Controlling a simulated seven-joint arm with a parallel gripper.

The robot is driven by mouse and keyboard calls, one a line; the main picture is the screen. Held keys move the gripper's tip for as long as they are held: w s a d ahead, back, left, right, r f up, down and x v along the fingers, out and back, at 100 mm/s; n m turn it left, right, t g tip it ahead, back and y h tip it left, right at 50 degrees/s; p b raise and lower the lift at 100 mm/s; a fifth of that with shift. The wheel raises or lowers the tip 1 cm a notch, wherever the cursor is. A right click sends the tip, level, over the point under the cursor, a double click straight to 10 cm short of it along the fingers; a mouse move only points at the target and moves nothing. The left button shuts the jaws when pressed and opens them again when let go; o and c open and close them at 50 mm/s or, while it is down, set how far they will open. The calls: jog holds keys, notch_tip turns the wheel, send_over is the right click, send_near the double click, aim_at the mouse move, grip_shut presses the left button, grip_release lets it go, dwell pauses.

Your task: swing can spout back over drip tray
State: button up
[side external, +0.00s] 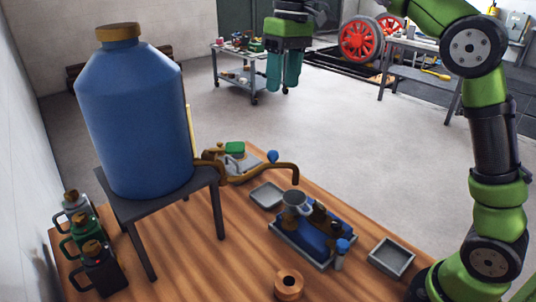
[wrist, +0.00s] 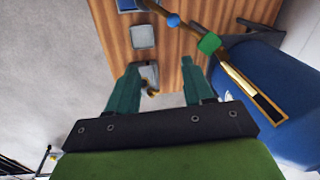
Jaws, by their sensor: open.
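The blue can (side external: 135,130) with a brown cap stands on a dark stand on the wooden table. Its brass spout (side external: 285,165) reaches right and bends down at the end; a blue knob (side external: 272,156) and a green knob (side external: 235,148) show by it. In the wrist view the spout (wrist: 190,28) runs up-left past a flat grey tray (wrist: 143,36), probably the drip tray, apart from it in the picture. That tray (side external: 267,195) lies empty near the spout's end. My gripper (side external: 283,85) hangs high, open and empty, clear of the spout; its fingers (wrist: 160,66) show apart.
A blue-lined tray (side external: 313,243) holds a grey mug and bottles. An empty grey tray (side external: 391,258) and a copper-coloured ring (side external: 288,284) lie nearby. Several jugs (side external: 85,245) stand left. A grey tray with a fitting (wrist: 150,74) shows between my fingers.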

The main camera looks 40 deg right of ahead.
notch_tip(320, 180, up, 3)
jog(key=s, duration=0.1)
send_near(259, 169)
jog(key=shift+n+y, duration=0.4)
jog(key=f, duration=0.1)
jog(key=d+f, duration=0.1)
jog(key=f, duration=0.1)
jog(key=s+d+f, duration=0.1)
jog(key=f, duration=0.1)
grip_shut()
